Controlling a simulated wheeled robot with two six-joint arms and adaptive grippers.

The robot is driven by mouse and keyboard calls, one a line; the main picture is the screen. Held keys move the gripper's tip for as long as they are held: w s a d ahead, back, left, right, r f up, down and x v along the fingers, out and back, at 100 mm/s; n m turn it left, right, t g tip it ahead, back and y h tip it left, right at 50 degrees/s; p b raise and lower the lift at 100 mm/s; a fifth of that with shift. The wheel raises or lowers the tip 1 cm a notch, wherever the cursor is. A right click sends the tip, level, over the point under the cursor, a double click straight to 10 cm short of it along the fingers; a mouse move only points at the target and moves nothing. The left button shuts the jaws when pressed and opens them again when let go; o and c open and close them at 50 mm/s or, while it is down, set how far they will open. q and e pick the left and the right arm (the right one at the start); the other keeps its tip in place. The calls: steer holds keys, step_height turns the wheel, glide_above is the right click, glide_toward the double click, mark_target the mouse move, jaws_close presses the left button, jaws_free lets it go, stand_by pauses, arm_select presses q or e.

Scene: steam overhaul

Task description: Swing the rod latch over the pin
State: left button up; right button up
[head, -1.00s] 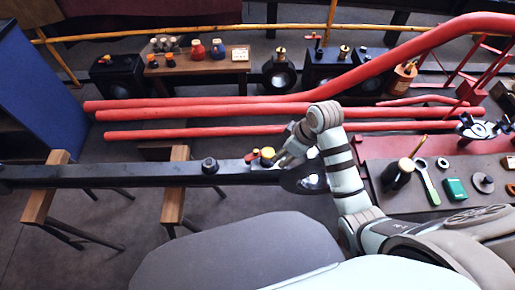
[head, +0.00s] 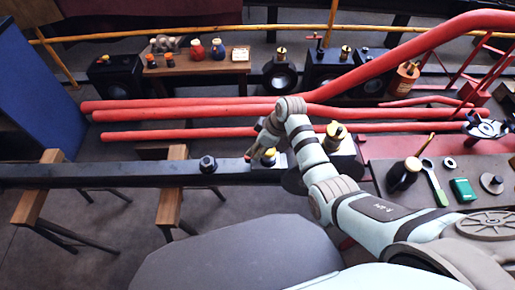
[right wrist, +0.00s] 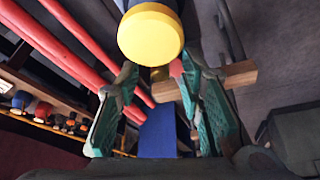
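The dark rod (head: 110,176) lies across the wooden trestles. Near its right end stands a yellow-capped post (head: 268,155); its yellow cap (right wrist: 150,32) is large at the top of the right wrist view. A small red tip (head: 248,158) shows just left of the cap, and a red end (right wrist: 177,68) shows beside the right-hand finger in the wrist view. I take it for the latch; its remaining parts and the pin cannot be made out clearly. My right gripper (right wrist: 158,112) is open, its teal fingers wide apart, close to the cap. My left gripper is not in view.
Red pipes (head: 180,115) run behind the rod. A dark nut (head: 208,164) stands on the rod. The bench (head: 410,210) at right holds a bottle, green wrench and green box. A wooden trestle (head: 170,207) supports the rod.

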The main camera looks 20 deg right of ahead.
jaws_close()
steer(key=m+p, duration=0.1)
steer(key=p, duration=0.2)
steer(key=shift+s+r, duration=0.25)
steer(key=shift+r, duration=0.05)
steer(key=shift+f, duration=0.15)
steer(key=shift+w+f, duration=0.1)
jaws_free()
steer(key=v, duration=1.2)
steer(key=shift+s, duration=0.25)
steer(key=shift+a+m, duration=0.15)
steer(key=shift+m, duration=0.15)
